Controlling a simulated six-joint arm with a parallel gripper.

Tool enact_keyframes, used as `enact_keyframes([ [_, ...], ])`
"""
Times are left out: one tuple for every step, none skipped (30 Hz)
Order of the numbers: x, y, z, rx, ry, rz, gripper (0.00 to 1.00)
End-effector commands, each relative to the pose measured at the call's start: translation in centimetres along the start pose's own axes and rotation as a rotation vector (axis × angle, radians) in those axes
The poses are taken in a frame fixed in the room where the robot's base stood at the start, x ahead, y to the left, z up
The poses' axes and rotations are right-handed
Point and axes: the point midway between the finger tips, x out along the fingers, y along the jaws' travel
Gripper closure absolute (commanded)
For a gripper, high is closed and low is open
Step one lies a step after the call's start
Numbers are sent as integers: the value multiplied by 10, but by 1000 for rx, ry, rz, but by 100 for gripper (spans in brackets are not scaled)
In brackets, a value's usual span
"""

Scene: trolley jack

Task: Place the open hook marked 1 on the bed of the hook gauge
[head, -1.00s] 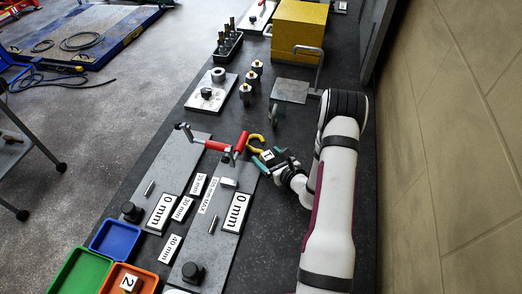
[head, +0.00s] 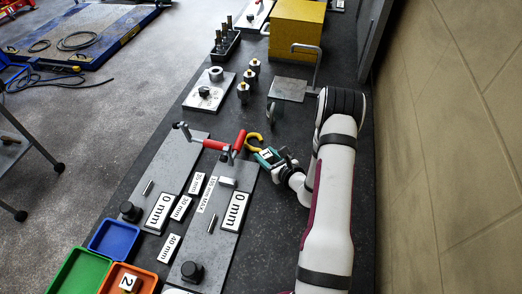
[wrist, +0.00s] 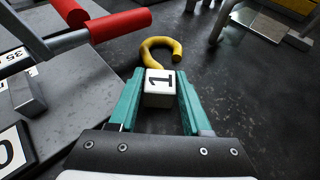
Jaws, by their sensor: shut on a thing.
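The yellow open hook (head: 253,138) has a white block marked 1 (wrist: 160,88) at its base. My gripper (head: 268,157) is shut on this block, one teal finger on each side. In the wrist view the hook (wrist: 158,47) points away from my gripper, its opening toward the right. It is just right of a red handle end and appears apart from it. Two long grey plates (head: 228,225) with mm labels and red-handled levers (head: 215,144) lie to the left, apparently the hook gauge. I cannot tell which surface is its bed. The hook is right of the plates' far end.
The red handle (wrist: 118,25) stands close to the hook's left. Blue (head: 115,238), green (head: 80,272) and orange (head: 148,277) bins sit at the near left; the orange one holds a block marked 2. A yellow box (head: 297,30) stands far back.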

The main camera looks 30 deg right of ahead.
Motion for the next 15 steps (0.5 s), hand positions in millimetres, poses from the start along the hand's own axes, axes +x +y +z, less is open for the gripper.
enact_keyframes([
  [0,0,1,0,-1,-1,100],
  [0,0,1,0,-1,-1,100],
  [-1,0,2,-1,-1,0,100],
  [-2,0,4,-1,-1,0,100],
  [-2,0,7,-1,-2,0,100],
  [-4,0,11,-2,-3,-1,100],
  [-7,-1,12,0,-2,-2,100],
  [-11,-1,8,2,1,-2,100],
  [-18,-1,6,4,1,-3,100],
  [-23,-1,3,4,2,-3,100],
  [-29,-1,1,5,1,-4,100],
  [-36,-1,-2,5,2,-4,100],
  [-42,-1,-5,4,1,-4,100],
  [-45,-1,1,1,-2,-3,100],
  [-47,-1,10,-4,-4,-2,100],
])
